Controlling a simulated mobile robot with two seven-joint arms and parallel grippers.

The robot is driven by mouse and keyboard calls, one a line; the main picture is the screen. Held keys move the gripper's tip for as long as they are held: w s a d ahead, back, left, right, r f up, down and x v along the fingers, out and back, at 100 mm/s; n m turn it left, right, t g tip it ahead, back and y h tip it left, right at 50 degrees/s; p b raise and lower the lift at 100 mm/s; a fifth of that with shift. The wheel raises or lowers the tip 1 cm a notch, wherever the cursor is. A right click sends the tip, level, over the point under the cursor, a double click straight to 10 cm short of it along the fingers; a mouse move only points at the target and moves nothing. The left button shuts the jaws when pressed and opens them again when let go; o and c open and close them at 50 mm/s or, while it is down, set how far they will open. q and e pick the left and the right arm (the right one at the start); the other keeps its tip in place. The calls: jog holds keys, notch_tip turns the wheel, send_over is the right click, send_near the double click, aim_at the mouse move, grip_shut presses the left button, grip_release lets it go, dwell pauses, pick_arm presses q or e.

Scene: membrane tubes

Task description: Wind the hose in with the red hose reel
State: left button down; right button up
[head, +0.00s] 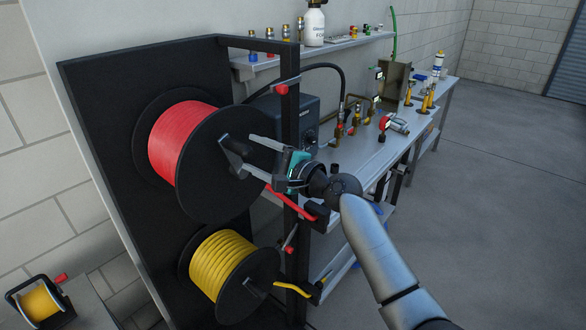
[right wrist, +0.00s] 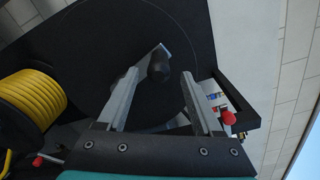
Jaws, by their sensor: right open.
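The red hose reel (head: 180,142) is mounted high on a black panel, with red hose wound around its drum behind a black round flange. The red hose's free end (head: 290,201) runs out beneath my gripper to a black end piece by the post. My right gripper (head: 248,156) is in front of the flange with its fingers open. In the right wrist view, the reel's crank with a dark knob (right wrist: 158,68) shows between the two fingers, with gaps on both sides. The fingers partly cover the crank in the head view. My left gripper is not in view.
A yellow hose reel (head: 222,262) sits below. A black post (head: 290,115) with red-handled parts stands close beside my gripper. A workbench (head: 375,160) with brass fittings and a shelf lie behind it. A small yellow reel (head: 40,300) is at lower left. The floor at right is clear.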

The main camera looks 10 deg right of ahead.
jog(key=v, duration=1.1)
jog(key=shift+d+b, duration=0.2)
jog(key=shift+b, duration=0.25)
jog(key=shift+s, duration=0.1)
jog(key=s+d+f+n+g+h+b, duration=0.1)
jog(key=d+f+g+h+b, duration=0.15)
jog(key=f, duration=1.45)
jog(key=s+d+f+n+g+h+b, duration=0.15)
jog(key=f+h+b, duration=0.25)
jog(key=f, duration=1.3)
jog(key=s+d+f+n+g+h+b, duration=0.1)
jog(key=s+f+n+g+b, duration=0.1)
jog(key=s+f, duration=0.7)
jog(key=s+d+f+n+g+h+b, duration=0.1)
jog(key=s+f+n+b, duration=0.3)
jog(key=f, duration=0.9)
jog(key=s+f+n+g+b, duration=0.1)
jog(key=s+f+n+g, duration=0.1)
jog(key=s+f, duration=0.4)
jog(key=s+a+f+n+g+h+b, duration=0.1)
jog(key=s+f+n, duration=0.3)
jog(key=s, duration=1.2)
jog(key=s+f+n+g+h+b, duration=0.1)
jog(key=s+f+n+g+b, duration=0.1)
jog(key=s+f, duration=0.8)
jog(key=shift+s+a+n+g, duration=0.15)
jog(key=shift+s+n+g, duration=0.25)
jog(key=shift+n+g, duration=0.45)
